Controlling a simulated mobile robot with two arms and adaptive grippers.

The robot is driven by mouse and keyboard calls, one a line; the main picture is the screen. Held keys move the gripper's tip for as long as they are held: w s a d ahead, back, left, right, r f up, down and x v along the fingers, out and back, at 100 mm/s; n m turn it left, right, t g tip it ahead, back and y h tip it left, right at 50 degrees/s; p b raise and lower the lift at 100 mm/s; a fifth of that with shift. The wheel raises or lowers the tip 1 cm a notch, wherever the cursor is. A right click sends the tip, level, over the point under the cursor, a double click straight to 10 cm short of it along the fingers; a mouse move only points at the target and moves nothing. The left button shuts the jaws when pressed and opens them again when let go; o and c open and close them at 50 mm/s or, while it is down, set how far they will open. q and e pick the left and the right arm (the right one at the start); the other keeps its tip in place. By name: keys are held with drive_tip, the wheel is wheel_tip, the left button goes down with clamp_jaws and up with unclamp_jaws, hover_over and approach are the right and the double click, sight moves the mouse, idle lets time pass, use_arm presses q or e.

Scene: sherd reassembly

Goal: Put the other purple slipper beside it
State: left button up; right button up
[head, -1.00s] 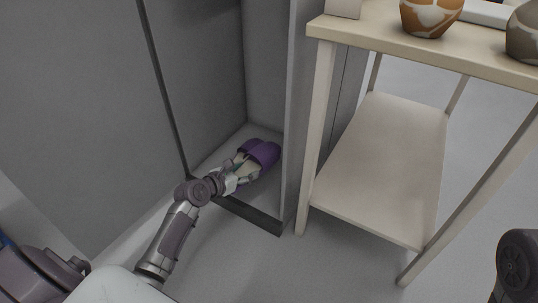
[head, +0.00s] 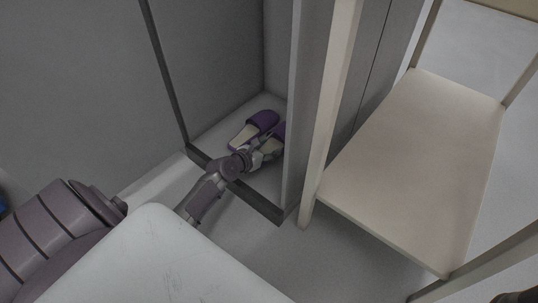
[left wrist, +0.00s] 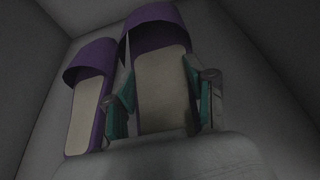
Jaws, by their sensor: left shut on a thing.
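Two purple slippers with pale insoles are inside the grey locker (head: 215,70), side by side with toes toward the back. The free left slipper (head: 263,118) lies on the locker floor; it also shows in the left wrist view (left wrist: 88,95). My left gripper (head: 264,158) is shut on the right slipper (head: 281,130), near its heel. In the left wrist view, the gripper's fingers (left wrist: 162,115) are on both sides of the held slipper (left wrist: 160,70). I cannot tell whether its sole touches the floor. A locker edge partly hides it in the head view.
The locker's dark front sill (head: 262,207) runs below my left arm. The locker's right side wall (head: 302,120) is close to the held slipper. A pale table with a lower shelf (head: 425,150) stands to the right.

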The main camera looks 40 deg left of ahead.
use_arm(q)
wheel_tip(320, 180, down, 4)
drive_tip(key=b, duration=0.3)
drive_tip(key=shift+b, duration=0.3)
drive_tip(key=shift+r, duration=0.2)
drive_tip(key=shift+f, duration=0.15)
drive_tip(key=o, duration=1.2)
drive_tip(key=p+v, duration=0.6)
drive_tip(key=v, duration=0.5)
drive_tip(key=shift+s+r, duration=0.15)
drive_tip(key=shift+r, duration=0.05)
drive_tip(key=shift+s+r, duration=0.1)
drive_tip(key=shift+s, duration=0.25)
